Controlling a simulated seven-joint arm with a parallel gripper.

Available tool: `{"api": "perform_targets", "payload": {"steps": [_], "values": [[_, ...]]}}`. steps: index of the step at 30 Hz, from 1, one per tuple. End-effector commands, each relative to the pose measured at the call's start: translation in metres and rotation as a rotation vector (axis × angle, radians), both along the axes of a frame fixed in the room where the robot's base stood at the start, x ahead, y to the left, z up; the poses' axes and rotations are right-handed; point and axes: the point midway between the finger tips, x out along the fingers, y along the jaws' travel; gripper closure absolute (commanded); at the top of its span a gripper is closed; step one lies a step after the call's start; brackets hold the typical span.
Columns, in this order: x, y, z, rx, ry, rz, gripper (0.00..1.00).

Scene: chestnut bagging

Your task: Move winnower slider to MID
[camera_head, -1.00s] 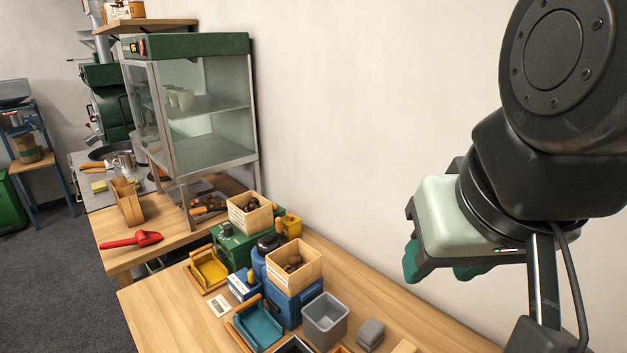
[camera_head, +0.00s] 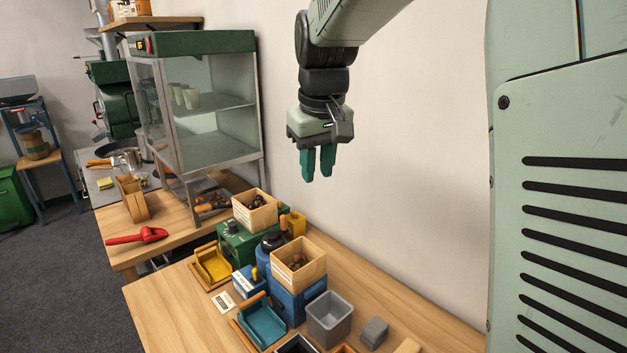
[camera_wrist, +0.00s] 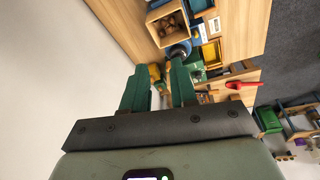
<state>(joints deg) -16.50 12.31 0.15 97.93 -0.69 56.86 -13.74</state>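My gripper (camera_head: 317,178) hangs in the air with its green fingers pointing down and apart, nothing between them. The fingers also show in the wrist view (camera_wrist: 158,85). Below it on the bench are a blue machine (camera_head: 290,302) with a wooden hopper (camera_head: 299,270) of chestnuts and a green machine (camera_head: 236,244) with another wooden hopper (camera_head: 254,215). A yellow knob stands on a blue box beside the blue machine (camera_head: 255,273). I cannot tell for certain which machine is the winnower; the slider and its MID mark are too small to make out.
A glass-fronted cabinet (camera_head: 200,43) stands at the left by the wall. A yellow tray (camera_head: 211,267), a teal tray (camera_head: 262,325) and a grey bin (camera_head: 330,318) crowd the bench. A red scoop (camera_head: 138,236) lies on the farther table. The air around my gripper is clear.

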Motion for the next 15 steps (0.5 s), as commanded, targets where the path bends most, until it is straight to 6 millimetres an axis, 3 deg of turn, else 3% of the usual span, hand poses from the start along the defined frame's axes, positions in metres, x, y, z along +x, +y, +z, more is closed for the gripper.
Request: {"api": "perform_targets", "payload": {"steps": [1, 6, 10, 15], "values": [[0.018, 0.018, -0.019, -0.011, 0.025, 0.040, 0.73], [0.064, 0.073, -0.084, -0.044, 0.091, 0.170, 0.73], [0.086, 0.114, -0.142, -0.068, 0.137, 0.265, 0.73], [0.096, 0.151, -0.206, -0.091, 0.181, 0.357, 0.73]]}}
